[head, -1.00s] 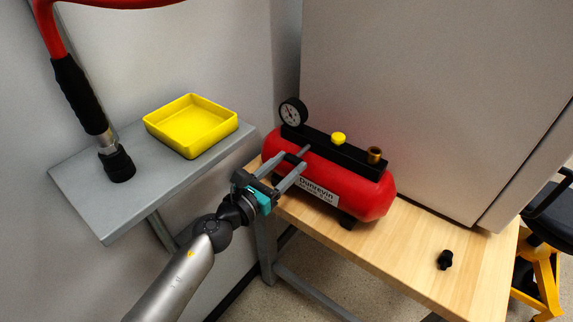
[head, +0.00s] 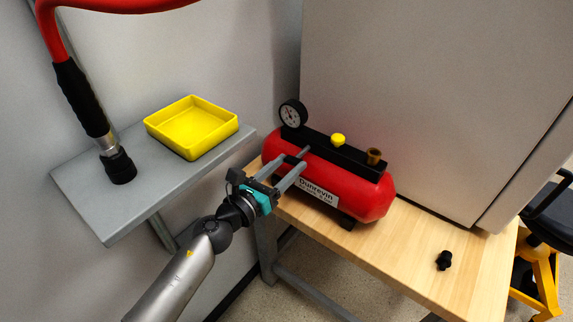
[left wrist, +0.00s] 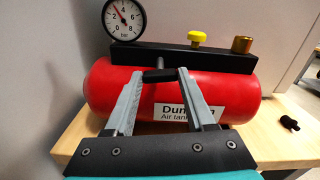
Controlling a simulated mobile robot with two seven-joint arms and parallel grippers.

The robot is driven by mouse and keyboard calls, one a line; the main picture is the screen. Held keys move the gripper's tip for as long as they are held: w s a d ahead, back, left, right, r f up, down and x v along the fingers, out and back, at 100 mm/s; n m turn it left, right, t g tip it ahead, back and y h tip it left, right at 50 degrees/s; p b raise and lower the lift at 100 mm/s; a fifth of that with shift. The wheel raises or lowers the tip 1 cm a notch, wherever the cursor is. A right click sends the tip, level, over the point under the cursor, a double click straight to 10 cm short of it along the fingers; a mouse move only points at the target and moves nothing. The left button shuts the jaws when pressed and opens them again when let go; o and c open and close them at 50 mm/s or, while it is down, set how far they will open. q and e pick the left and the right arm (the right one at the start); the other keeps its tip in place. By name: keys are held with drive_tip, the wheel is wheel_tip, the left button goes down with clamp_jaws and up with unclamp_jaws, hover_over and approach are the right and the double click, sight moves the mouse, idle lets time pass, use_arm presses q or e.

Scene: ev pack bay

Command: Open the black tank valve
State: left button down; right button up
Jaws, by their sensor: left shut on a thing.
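The red air tank (head: 350,192) lies on the wooden bench, with a white label on its front. Its black valve handle (left wrist: 160,76) is a short bar on the tank's front, below the black manifold (left wrist: 165,54). My left gripper (head: 296,160) reaches in from the left and is shut on this handle, one grey fingertip at each end of it in the left wrist view. The handle looks roughly level there. The fingertips partly hide it in the head view. My right gripper is not in view.
The manifold carries a pressure gauge (head: 292,113), a yellow knob (head: 338,139) and a brass fitting (head: 374,156). A small black fitting (head: 444,260) lies on the bench (head: 400,262). A grey shelf (head: 85,200) holds a yellow tray (head: 192,128) and a red hose's black end (head: 120,166).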

use_arm(q)
drive_tip(key=n+p, duration=0.1)
drive_tip(key=n, duration=0.3)
drive_tip(key=n+p, duration=0.1)
drive_tip(key=n, duration=0.3)
drive_tip(key=n+p, duration=0.1)
drive_tip(key=n, duration=0.3)
drive_tip(key=shift+p, duration=0.3)
drive_tip(key=shift+n+p, duration=0.55)
drive_tip(key=shift+n, duration=1.35)
drive_tip(key=shift+f, duration=0.1)
drive_tip(key=shift+c, duration=1.2)
unclamp_jaws()
